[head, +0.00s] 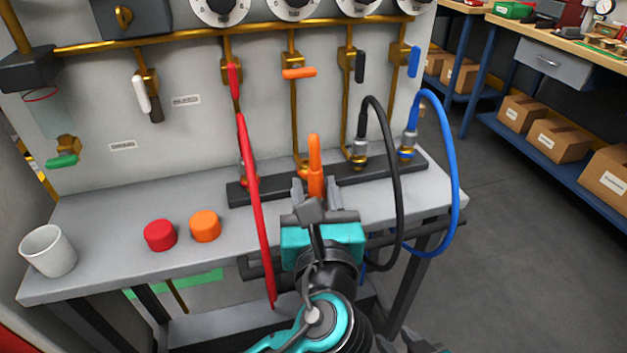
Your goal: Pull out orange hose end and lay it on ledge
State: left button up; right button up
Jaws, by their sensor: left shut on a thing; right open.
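The orange hose end (315,160) stands upright over the ledge, just right of an empty-looking brass fitting. My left gripper (316,200) is shut on its lower part. The gripper hides the hose's lower end, so I cannot tell whether it is clear of the dark socket bar (277,188). The grey ledge (110,215) runs along the panel's foot, with bare room on its left half. My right gripper (425,341) shows only partly at the bottom edge, open and away from the hose.
A red hose (254,200) hangs over the ledge front, left of my gripper. Black (398,190) and blue (455,170) hoses loop on the right. A red cap (160,235), an orange cap (205,226) and a white cup (47,250) stand on the ledge.

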aim_at(316, 182)
pick_arm(q)
jog(key=shift+r, duration=0.1)
jog(key=shift+r+p, duration=1.45)
jog(key=shift+p, duration=1.05)
